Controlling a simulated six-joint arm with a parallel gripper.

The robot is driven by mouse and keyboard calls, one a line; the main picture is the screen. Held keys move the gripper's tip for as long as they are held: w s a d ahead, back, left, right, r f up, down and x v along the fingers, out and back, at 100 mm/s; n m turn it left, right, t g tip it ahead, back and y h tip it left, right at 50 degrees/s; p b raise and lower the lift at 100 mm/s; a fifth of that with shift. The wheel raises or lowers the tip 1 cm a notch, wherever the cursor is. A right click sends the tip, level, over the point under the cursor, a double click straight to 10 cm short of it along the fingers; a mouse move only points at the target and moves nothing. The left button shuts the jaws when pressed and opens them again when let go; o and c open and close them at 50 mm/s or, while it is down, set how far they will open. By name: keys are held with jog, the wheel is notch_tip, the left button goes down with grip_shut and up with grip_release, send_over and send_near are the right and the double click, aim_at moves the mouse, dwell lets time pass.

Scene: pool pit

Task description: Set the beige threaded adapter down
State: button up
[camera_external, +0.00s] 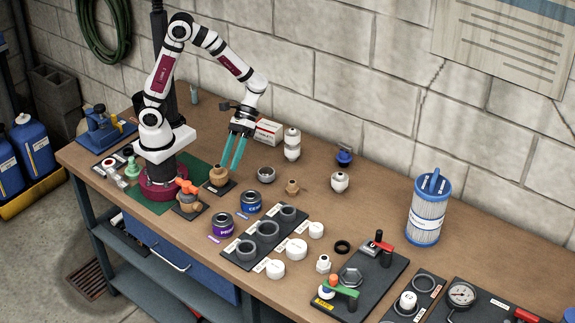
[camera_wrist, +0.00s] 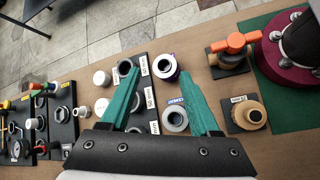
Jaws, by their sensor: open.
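A beige adapter (camera_external: 219,174) with a round collar stands upright on a small dark labelled pad (camera_external: 229,187) beside my base. It also shows in the wrist view (camera_wrist: 248,115), right of my right finger and outside the jaws. My gripper (camera_external: 232,169) has teal fingers, spread apart with nothing between them; they show in the wrist view too (camera_wrist: 156,77). In the external view the fingertips hang just beside and behind the adapter; contact cannot be made out. A smaller beige fitting (camera_external: 292,186) stands loose farther right.
An orange-handled valve (camera_external: 187,195) stands nearby on its own pad. Blue (camera_external: 251,203) and purple (camera_external: 222,225) cans and a dark tray of grey rings (camera_external: 267,232) lie toward the front. A grey ring (camera_external: 266,174) and white fittings stand right of my gripper. Bare bench separates them.

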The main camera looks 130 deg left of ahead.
jog(key=s+r+m+y, duration=0.2)
jog(key=s+m+y, duration=0.3)
jog(key=s+m, duration=0.2)
jog(key=s+d+r+m+g+y, duration=0.1)
jog(key=s+m+y, duration=0.4)
jog(key=m, duration=0.7)
jog(key=s, duration=0.2)
jog(key=shift+s+r+g, duration=0.3)
jog(key=shift+r, duration=0.1)
